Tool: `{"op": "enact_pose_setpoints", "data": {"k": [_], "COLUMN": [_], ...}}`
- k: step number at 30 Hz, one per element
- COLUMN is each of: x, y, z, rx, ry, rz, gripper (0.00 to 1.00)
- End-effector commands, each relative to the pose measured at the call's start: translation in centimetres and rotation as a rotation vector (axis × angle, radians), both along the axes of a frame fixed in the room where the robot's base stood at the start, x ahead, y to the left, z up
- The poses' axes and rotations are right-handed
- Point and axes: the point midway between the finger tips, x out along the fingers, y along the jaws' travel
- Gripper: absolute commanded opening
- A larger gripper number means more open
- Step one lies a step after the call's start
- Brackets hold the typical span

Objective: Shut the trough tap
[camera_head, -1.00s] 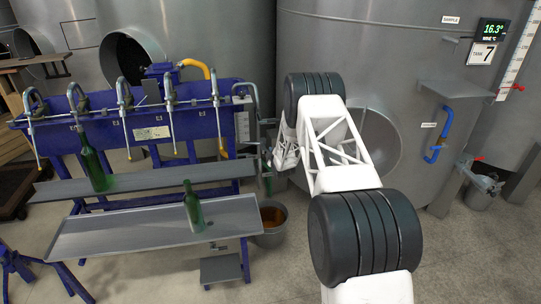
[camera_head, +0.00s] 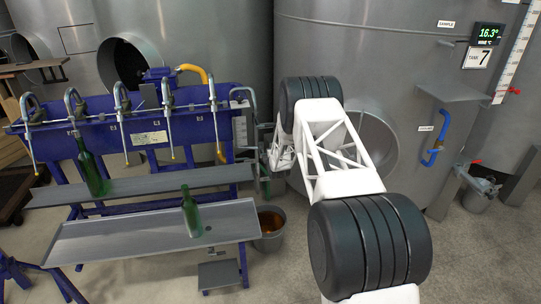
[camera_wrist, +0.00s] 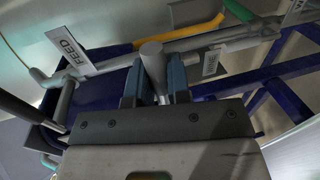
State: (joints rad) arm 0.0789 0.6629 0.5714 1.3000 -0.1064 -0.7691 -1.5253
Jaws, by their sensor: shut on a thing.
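In the wrist view my gripper (camera_wrist: 154,85) is shut on a grey, round-ended lever or handle (camera_wrist: 152,52), which sticks up between the two blue-grey fingers. It appears to be the trough tap's handle, beside a grey pipe on the blue filler frame. Tags sit around it; one reads FEED (camera_wrist: 66,52), and another small tag (camera_wrist: 210,63) is not clearly legible. In the head view my white arm reaches to the right end of the blue bottle filler (camera_head: 150,118). My fingers and the tap body are too small or hidden there, so the tap's angle cannot be told.
Two green bottles stand on the filler's shelves, one at the back (camera_head: 91,170) and one in front (camera_head: 190,215). A bucket (camera_head: 267,243) with amber liquid stands on the floor below the filler's right end. A large tank (camera_head: 345,50) rises behind.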

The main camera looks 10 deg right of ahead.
Motion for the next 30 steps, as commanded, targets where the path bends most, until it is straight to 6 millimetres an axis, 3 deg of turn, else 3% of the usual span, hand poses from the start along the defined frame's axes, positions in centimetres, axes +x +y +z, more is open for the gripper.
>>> {"op": "enact_pose_setpoints", "data": {"k": [6, 7, 12, 30], "x": [0.0, 0.0, 0.0, -1.1], "y": [0.0, 0.0, 0.0, 0.0], "z": [0.0, 0.0, 0.0, 0.3], "rx": [0.0, 0.0, 0.0, 0.001], "ry": [-0.001, -0.001, 0.0, -0.001], "rz": [0.001, 0.001, 0.001, 0.0], "gripper": [0.0, 0.21, 0.42, 0.42]}}
